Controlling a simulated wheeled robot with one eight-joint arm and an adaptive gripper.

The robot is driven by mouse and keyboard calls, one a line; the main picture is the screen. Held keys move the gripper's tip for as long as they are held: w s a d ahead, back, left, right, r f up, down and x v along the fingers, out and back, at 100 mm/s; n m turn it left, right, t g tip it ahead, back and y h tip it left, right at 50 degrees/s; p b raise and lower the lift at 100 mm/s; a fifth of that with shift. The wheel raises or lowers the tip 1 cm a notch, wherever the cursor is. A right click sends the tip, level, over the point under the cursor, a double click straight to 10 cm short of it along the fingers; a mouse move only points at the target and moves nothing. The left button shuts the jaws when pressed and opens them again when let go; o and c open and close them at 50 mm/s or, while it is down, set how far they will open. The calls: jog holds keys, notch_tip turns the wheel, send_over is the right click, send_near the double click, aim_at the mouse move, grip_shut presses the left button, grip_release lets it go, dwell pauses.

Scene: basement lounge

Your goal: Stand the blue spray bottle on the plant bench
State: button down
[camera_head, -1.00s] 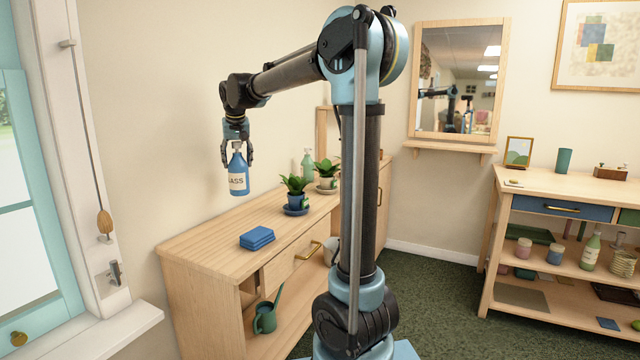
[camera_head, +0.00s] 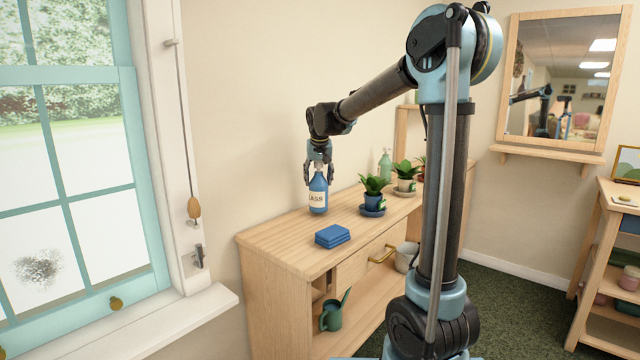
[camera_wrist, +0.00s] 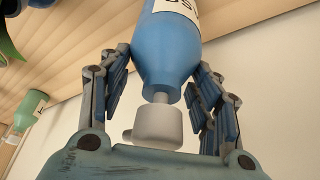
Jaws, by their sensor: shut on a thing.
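The blue spray bottle (camera_head: 318,197) with a pale label is upright in my gripper (camera_head: 319,180), at the left part of the wooden plant bench (camera_head: 275,238). Its base is at or very close to the bench top; I cannot tell whether it touches. In the wrist view, the gripper's fingers (camera_wrist: 160,88) are on both sides of the blue bottle (camera_wrist: 167,50), with its white spray head (camera_wrist: 158,126) between them near the palm.
Folded blue cloths (camera_head: 332,236) lie in front of the bottle. Potted plants (camera_head: 373,193) and a green bottle (camera_head: 385,165) stand to its right. A green watering can (camera_head: 333,315) sits on the lower shelf. A window (camera_head: 70,170) is at the left.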

jog(key=shift+f, duration=0.65)
jog(key=c, duration=0.6)
grip_release()
jog(key=shift+o, duration=0.2)
jog(key=v, duration=1.2)
jog(key=s+d+f+g, duration=0.1)
jog(key=s+d+f, duration=0.8)
jog(key=s+d, duration=0.3)
jog(key=s+d+f+g, duration=0.1)
jog(key=s+d+f, duration=0.75)
jog(key=s, duration=0.65)
jog(key=s+d+f+m, duration=0.1)
jog(key=s+d+f, duration=0.3)
jog(key=s+f, duration=0.5)
jog(key=shift+s+f+h, duration=0.3)
jog(key=shift+s+f, duration=0.05)
jog(key=shift+f, duration=0.25)
